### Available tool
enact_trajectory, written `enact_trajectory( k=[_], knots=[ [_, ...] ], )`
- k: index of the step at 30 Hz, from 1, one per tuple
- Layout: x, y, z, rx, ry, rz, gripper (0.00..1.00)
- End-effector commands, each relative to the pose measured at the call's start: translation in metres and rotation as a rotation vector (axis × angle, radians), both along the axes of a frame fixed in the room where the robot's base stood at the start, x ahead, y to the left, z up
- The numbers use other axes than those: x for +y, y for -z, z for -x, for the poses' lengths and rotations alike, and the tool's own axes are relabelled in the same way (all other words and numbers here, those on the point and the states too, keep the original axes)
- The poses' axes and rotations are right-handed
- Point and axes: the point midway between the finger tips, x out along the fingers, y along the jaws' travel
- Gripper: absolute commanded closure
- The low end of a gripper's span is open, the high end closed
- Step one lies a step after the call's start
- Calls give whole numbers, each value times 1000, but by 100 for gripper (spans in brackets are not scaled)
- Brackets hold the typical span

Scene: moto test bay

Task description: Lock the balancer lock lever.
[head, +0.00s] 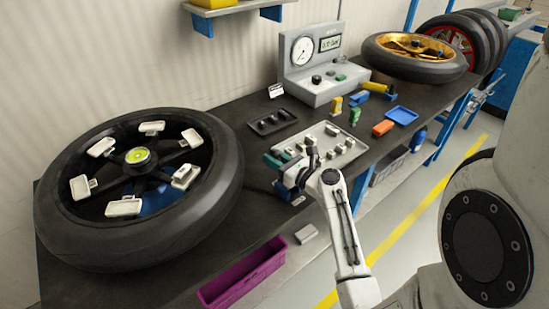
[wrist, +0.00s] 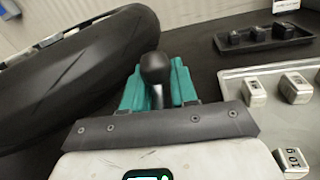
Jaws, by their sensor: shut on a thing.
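In the wrist view a dark lever with a rounded black knob (wrist: 155,68) stands between the teal fingers of my gripper (wrist: 158,88). My gripper is shut on it, with the knob showing above the fingers. In the head view my gripper (head: 276,160) is low over the bench, just right of the large wheel. I cannot make out the lever there; the gripper seems to hide it. The lever's base and its lock position are not visible.
A large black-tyred wheel (head: 215,190) lies left of my gripper. A grey tray of small weights (head: 342,130) is close on the right, with a black tray (head: 271,121) behind. A purple bin (head: 243,272) is in front. A gauge box (head: 322,92) stands at the back.

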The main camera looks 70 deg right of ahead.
Motion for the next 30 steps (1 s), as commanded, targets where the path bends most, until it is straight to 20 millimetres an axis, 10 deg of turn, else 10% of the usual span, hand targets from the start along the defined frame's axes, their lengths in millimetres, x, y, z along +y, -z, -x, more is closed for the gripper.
enact_trajectory(
  k=[30],
  knots=[
    [6, -14, 13, -186, 3, 115, 100]
  ],
)
